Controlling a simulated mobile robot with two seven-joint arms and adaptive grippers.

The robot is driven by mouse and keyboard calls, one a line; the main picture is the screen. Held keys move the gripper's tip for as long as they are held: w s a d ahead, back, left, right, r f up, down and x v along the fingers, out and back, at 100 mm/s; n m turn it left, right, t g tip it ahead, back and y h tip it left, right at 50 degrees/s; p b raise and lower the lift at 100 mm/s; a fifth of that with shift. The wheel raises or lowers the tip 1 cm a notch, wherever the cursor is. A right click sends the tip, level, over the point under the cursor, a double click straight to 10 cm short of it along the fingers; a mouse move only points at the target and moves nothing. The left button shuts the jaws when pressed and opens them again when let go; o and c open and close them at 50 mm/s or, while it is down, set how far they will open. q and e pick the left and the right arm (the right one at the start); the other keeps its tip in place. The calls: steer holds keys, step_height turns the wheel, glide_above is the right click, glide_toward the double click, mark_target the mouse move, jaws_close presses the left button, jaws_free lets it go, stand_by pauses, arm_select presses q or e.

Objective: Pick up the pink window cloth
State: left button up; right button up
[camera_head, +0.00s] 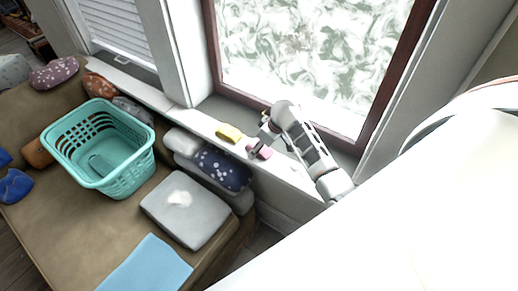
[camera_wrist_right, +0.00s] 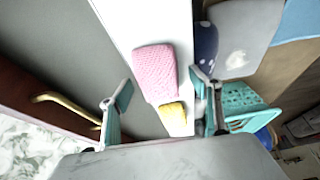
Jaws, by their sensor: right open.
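The pink window cloth (camera_head: 266,152) lies on the white window ledge, partly covered by a finger of my right gripper (camera_head: 261,134). In the right wrist view the cloth (camera_wrist_right: 154,72) is a pink textured pad on the white ledge. My right gripper (camera_wrist_right: 163,90) is open there, with one finger to each side of the picture and the cloth showing between and beyond them. Nothing is held. I cannot tell whether a finger touches the cloth. My left gripper is in neither view.
A yellow cloth (camera_head: 229,132) lies on the ledge (camera_head: 198,121) beside the pink one. The dark red window frame (camera_head: 372,118) stands close behind my arm. Below the ledge are a navy patterned cushion (camera_head: 222,168), a grey cushion (camera_head: 188,210) and a turquoise basket (camera_head: 120,182) on a brown sofa.

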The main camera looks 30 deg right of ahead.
steer(key=c, duration=1.1)
step_height(320, 180, up, 20)
steer(key=shift+r, duration=0.25)
